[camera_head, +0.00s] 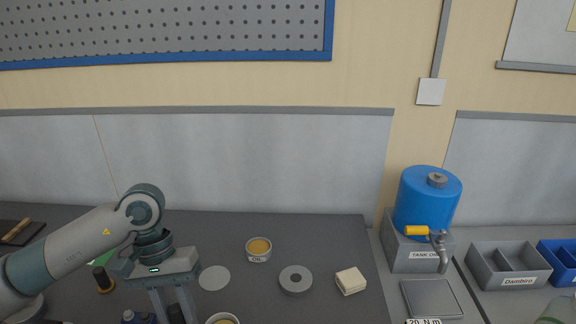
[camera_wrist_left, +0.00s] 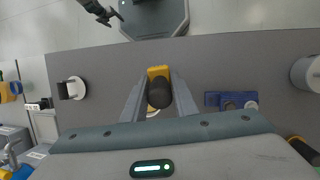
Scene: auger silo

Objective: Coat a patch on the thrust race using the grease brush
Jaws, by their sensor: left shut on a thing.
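My left gripper (camera_head: 176,305) points down over the bench at the lower left of the head view. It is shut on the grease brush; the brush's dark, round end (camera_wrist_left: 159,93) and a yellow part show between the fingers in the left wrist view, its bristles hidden. The thrust race (camera_head: 295,280), a flat grey ring, lies on the bench to the right of the gripper, apart from it. A tin with amber contents (camera_head: 223,319) is cut by the bottom edge, right of the fingers.
A tin labelled OIL (camera_head: 258,249), a pale disc (camera_head: 214,278) and a folded cloth (camera_head: 351,281) lie near the race. A blue tank (camera_head: 428,203) with a tap stands right, beside grey (camera_head: 509,268) and blue bins. Bare bench lies behind the race.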

